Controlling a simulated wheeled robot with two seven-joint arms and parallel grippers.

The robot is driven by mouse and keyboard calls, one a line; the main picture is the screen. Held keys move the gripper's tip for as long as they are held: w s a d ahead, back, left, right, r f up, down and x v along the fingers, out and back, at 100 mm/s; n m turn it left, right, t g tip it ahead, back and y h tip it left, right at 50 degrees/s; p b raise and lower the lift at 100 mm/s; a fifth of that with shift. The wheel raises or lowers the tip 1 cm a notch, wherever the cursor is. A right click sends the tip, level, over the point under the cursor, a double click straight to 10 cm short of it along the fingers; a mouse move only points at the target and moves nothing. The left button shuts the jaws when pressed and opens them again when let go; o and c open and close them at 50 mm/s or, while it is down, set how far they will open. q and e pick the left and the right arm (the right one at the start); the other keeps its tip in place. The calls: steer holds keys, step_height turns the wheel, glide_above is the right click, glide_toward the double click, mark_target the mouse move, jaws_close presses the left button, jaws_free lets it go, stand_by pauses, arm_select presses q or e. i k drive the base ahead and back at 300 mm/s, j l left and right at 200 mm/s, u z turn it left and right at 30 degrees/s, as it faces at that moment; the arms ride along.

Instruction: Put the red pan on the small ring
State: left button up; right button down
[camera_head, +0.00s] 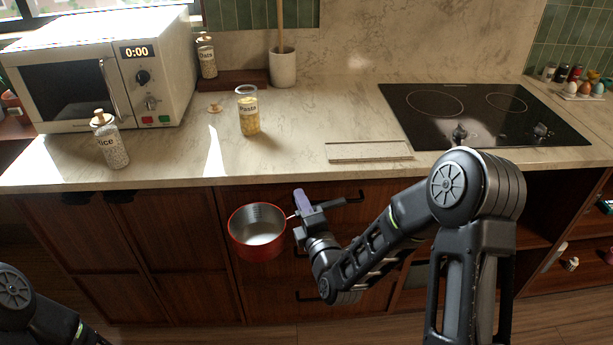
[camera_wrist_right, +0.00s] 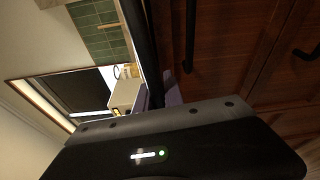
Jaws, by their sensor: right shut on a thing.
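The red pan (camera_head: 240,243) has a pale inside and hangs in the air in front of the drawers, below the counter edge. It looks roughly upright. My right gripper (camera_head: 296,215) is shut on its handle, to the right of the pan. The black hob (camera_head: 470,125) is set in the counter at the right. Its small ring (camera_head: 506,103) is on the right, and a larger ring (camera_head: 435,103) is on the left; both are bare. The pan's body does not show in the right wrist view. My left arm enters at the lower left, its gripper out of frame.
A pasta jar (camera_head: 249,112), a rice jar (camera_head: 111,141) and a microwave (camera_head: 100,75) stand on the counter. A flat board (camera_head: 369,151) lies in front of the hob's left side. Drawer handles stick out near my right gripper. Egg cups (camera_head: 583,91) and small jars are right of the hob.

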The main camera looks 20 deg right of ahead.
mark_target(524, 102)
steer(key=k+l, duration=0.1)
steer(key=l, duration=0.7)
steer(key=k+l, duration=0.15)
steer(key=l, duration=0.25)
steer(key=k+l+u, duration=0.1)
steer(key=l, duration=0.35)
steer(key=k+l, duration=0.1)
steer(key=l, duration=0.3)
steer(key=k+l, duration=0.1)
steer(key=l, duration=0.3)
steer(key=k+l, duration=0.1)
steer(key=l, duration=0.3)
steer(key=u, duration=0.05)
